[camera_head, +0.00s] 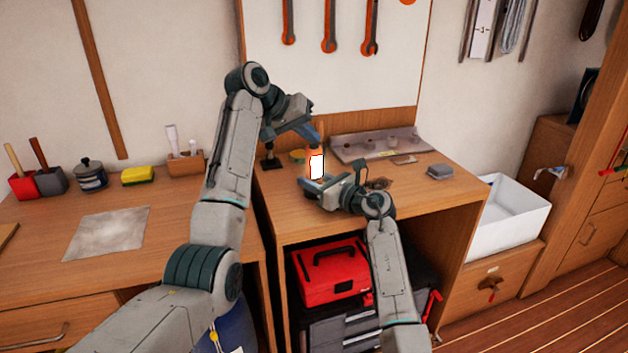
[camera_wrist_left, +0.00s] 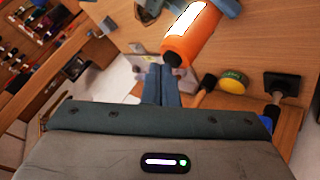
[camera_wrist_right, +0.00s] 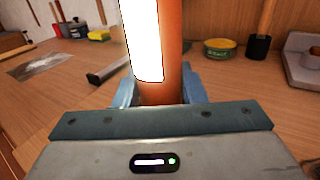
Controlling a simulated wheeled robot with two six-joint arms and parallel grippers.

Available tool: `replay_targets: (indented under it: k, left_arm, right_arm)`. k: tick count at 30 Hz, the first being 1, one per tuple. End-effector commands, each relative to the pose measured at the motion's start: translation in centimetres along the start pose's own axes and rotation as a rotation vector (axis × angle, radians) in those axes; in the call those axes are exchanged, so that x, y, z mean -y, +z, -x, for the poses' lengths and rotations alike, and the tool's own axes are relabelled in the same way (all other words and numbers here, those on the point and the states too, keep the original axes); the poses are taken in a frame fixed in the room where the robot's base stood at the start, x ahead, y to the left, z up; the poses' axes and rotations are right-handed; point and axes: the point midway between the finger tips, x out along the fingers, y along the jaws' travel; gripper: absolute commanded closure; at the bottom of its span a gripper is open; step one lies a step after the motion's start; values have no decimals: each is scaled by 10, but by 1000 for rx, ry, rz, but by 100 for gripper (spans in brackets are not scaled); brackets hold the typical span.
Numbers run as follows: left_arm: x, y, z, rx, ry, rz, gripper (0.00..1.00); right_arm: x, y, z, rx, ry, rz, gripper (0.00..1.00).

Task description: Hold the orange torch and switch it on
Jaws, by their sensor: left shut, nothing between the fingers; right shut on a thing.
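The orange torch (camera_head: 316,165) stands roughly upright above the workbench, with a bright white panel on its side that looks lit. My right gripper (camera_head: 313,187) is shut around its lower part; the right wrist view shows the torch (camera_wrist_right: 174,60) between the fingers (camera_wrist_right: 160,90). My left gripper (camera_head: 317,148) is shut and empty close to the torch's upper part. In the left wrist view its closed fingers (camera_wrist_left: 162,82) are beside the orange end of the torch (camera_wrist_left: 176,50); I cannot tell whether they touch it.
A yellow-green tin (camera_wrist_right: 219,48) and a dark-headed mallet (camera_wrist_right: 260,45) stand on the bench behind. A metal rack (camera_head: 380,145) lies along the bench's back, with a small grey block (camera_head: 439,171) at the right. A red toolbox (camera_head: 331,272) sits below the bench top.

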Motion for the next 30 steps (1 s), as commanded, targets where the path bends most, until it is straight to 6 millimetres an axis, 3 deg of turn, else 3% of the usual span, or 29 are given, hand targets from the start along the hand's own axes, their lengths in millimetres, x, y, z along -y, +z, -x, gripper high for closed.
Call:
replay_targets:
  k: [17, 30]
  left_arm:
    - [-7, -8, 10, 0, 0, 0, 100]
    - [-28, -28, 39, 0, 0, -1, 100]
  right_arm:
    - [0, 0, 0, 0, 0, 0, 92]
    - [0, 0, 0, 0, 0, 0, 92]
